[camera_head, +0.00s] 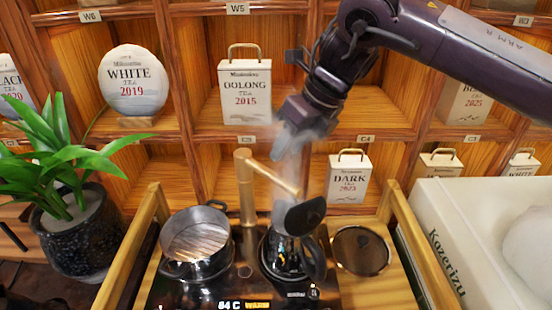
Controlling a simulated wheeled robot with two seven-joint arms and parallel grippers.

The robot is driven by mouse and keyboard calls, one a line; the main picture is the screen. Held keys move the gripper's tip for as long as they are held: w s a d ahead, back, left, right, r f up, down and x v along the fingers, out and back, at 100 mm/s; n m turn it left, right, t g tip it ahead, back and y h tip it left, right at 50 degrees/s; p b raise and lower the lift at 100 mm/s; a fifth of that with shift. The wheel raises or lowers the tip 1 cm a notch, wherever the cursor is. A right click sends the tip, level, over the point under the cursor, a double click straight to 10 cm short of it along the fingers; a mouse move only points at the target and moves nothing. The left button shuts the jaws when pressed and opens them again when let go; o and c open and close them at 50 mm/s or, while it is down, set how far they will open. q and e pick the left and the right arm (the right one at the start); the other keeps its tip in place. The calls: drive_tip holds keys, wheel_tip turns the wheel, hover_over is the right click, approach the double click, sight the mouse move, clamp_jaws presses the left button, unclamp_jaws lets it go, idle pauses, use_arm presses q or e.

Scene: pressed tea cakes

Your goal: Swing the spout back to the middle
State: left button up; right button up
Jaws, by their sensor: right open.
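The brass-coloured spout stands behind the stove on an upright post (247,200). Its arm (272,174) slants to the right and toward me, its end above the dark kettle (283,262). A round black lid (305,215) is tilted up at the kettle's top. My right gripper (288,140) hangs above and behind the spout's arm, apart from it, empty. Its jaws are open but blurred by steam rising from the kettle. My left gripper is out of view.
A metal pot (197,243) stands left of the kettle and a round dark disc (361,251) lies to its right. Wooden rails (420,250) flank the stove. Shelves with tea boxes stand behind; a potted plant (78,225) is at left, a white box (460,250) at right.

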sight(273, 173)
drive_tip(key=x, duration=0.2)
drive_tip(key=s+x, duration=0.1)
drive_tip(key=x, duration=0.1)
drive_tip(key=shift+a, duration=0.1)
drive_tip(key=shift+w+a+f+p, duration=0.15)
drive_tip(key=shift+w+f, duration=0.05)
drive_tip(key=shift+f, duration=0.2)
drive_tip(key=shift+w+a+f+p, duration=0.15)
drive_tip(key=shift+w+a+f, duration=0.05)
drive_tip(key=shift+f, duration=0.45)
drive_tip(key=c, duration=0.7)
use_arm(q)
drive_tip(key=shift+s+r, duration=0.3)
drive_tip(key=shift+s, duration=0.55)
use_arm(e)
clamp_jaws()
